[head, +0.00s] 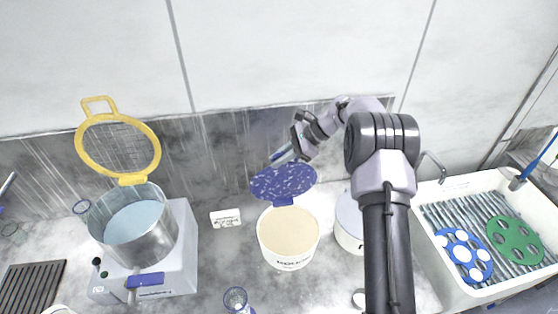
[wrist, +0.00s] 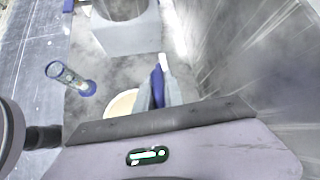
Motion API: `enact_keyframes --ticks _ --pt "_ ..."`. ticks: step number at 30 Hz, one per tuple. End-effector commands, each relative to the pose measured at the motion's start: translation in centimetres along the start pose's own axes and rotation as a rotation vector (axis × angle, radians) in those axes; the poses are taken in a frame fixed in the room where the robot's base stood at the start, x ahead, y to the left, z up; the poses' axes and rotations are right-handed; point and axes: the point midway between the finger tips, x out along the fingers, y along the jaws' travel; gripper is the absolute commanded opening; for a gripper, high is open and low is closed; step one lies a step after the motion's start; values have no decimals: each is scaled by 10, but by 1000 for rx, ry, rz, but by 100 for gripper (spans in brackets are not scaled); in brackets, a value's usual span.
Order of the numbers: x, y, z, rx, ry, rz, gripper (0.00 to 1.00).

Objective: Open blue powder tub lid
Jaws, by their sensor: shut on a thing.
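The powder tub (head: 289,262) is white with pale beige powder in it and stands on the counter at the middle of the head view. Its speckled blue lid (head: 283,183) is raised at the back hinge, and the tub mouth is uncovered. My gripper (head: 282,157) is at the lid's upper far edge, shut on it. In the wrist view the lid shows as a narrow blue strip (wrist: 158,84) between the grey fingers. Part of the tub's opening (wrist: 122,104) shows below it, the rest hidden by my gripper.
A metal pot (head: 150,246) with a raised yellow mesh lid (head: 82,153) stands on a white base at left. A second white tub (head: 348,225) is partly behind my arm. A glass (head: 236,298) stands in front. A sink (head: 440,262) with blue and green discs is at right.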

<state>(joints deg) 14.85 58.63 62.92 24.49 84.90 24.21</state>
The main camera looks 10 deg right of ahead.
Motion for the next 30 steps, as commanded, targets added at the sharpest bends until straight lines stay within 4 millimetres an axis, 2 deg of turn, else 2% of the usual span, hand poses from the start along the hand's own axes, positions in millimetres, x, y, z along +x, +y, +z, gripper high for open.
enact_keyframes --ticks 17,18,21,30 --pt "0 -3 1 -1 0 0 0" --pt "0 -3 1 -1 0 0 16" --pt "0 -3 1 -1 0 0 34" --pt "-2 -3 1 -1 0 -1 34"
